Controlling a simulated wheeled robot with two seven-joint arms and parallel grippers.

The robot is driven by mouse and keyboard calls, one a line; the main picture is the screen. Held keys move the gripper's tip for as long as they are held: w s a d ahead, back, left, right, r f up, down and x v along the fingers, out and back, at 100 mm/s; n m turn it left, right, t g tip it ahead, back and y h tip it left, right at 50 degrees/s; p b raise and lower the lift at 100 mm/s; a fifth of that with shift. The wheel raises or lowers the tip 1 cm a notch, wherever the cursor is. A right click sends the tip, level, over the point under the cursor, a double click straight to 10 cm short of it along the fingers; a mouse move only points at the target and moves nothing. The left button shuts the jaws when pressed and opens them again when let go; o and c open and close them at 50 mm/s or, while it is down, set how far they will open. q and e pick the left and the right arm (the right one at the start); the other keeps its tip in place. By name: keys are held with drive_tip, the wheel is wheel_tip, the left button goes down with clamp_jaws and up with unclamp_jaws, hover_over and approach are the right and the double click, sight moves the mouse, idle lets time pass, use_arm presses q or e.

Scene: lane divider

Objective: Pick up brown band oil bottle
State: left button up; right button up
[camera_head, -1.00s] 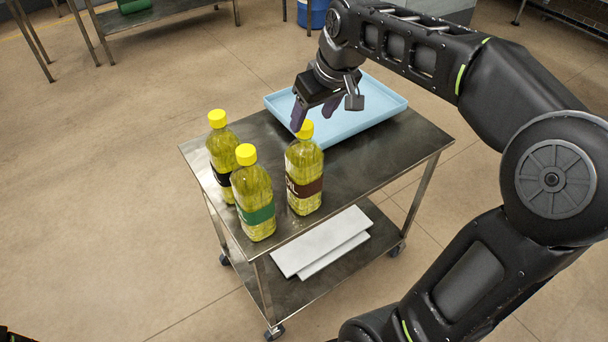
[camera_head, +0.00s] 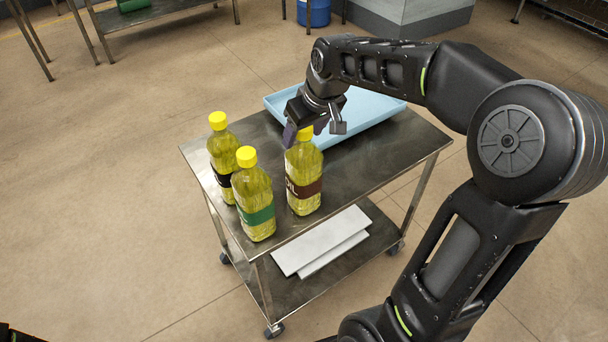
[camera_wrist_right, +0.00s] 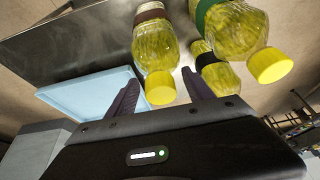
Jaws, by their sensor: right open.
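The brown band oil bottle (camera_head: 304,181) stands upright on the metal cart, the rightmost of three yellow-capped bottles. It also shows in the right wrist view (camera_wrist_right: 155,45), its cap between the two fingers. My right gripper (camera_head: 303,136) is open at the top of this bottle, with one finger on each side of the cap in the right wrist view (camera_wrist_right: 160,92). The head view does not show clearly whether the fingers touch it. The far finger is partly hidden by the bottle cap and gripper body.
A green band bottle (camera_head: 254,199) and a black band bottle (camera_head: 222,152) stand close on the left. A light blue tray (camera_head: 378,121) lies behind on the cart top (camera_head: 370,170). White boards (camera_head: 318,240) lie on the lower shelf.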

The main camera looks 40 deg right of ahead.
drive_tip(key=shift+c, duration=0.3)
clamp_jaws()
idle(0.6)
idle(0.5)
drive_tip(key=shift+r, duration=0.15)
